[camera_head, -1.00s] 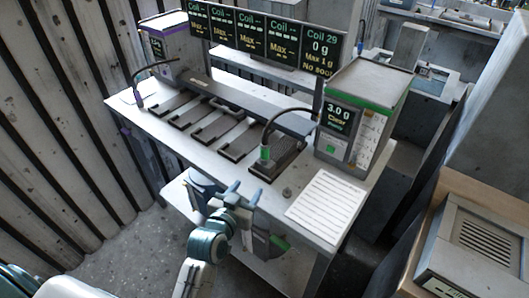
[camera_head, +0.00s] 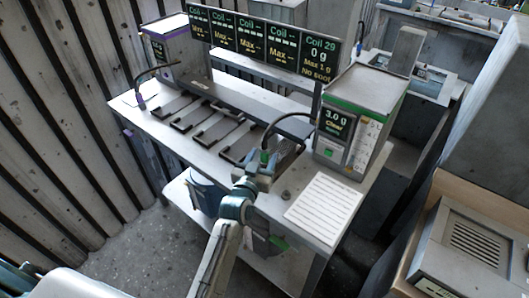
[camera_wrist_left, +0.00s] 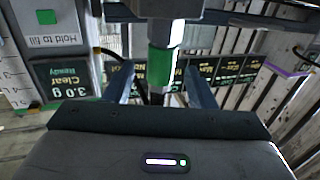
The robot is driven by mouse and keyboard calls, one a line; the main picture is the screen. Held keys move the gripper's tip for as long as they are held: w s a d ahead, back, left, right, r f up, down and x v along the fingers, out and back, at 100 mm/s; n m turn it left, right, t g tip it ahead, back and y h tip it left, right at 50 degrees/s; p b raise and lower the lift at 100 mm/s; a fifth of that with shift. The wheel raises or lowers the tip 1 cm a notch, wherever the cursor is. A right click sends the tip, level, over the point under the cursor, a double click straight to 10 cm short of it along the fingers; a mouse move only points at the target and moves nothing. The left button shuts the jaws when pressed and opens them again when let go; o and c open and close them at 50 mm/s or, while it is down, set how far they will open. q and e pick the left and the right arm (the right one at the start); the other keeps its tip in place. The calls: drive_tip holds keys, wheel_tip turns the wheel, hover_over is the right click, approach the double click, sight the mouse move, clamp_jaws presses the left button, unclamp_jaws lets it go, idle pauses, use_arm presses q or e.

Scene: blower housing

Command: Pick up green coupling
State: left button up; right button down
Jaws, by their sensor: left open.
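The green coupling (camera_wrist_left: 160,66) hangs on a grey metal fitting in the left wrist view. It appears between the two fingers of my left gripper, with a visible gap on each side. In the head view, my left gripper (camera_head: 262,166) is open at the end of the black hose (camera_head: 266,138), over the front right of the bench. There the gripper mostly hides the coupling. My right gripper is not in view.
The green-striped dispenser (camera_head: 362,110) reading 3.0 g stands right of the gripper. A white sheet (camera_head: 323,208) lies on the bench (camera_head: 204,159) in front of it. Several dark trays line the bench to the left. Coil displays (camera_head: 252,46) hang above. A purple-striped dispenser (camera_head: 176,50) stands far left.

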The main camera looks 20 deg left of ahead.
sight(263, 146)
use_arm(q)
drive_tip(key=shift+w+f, duration=0.1)
drive_tip(key=shift+w, duration=1.1)
drive_tip(key=shift+s, duration=0.1)
drive_tip(key=shift+c, duration=1.4)
clamp_jaws()
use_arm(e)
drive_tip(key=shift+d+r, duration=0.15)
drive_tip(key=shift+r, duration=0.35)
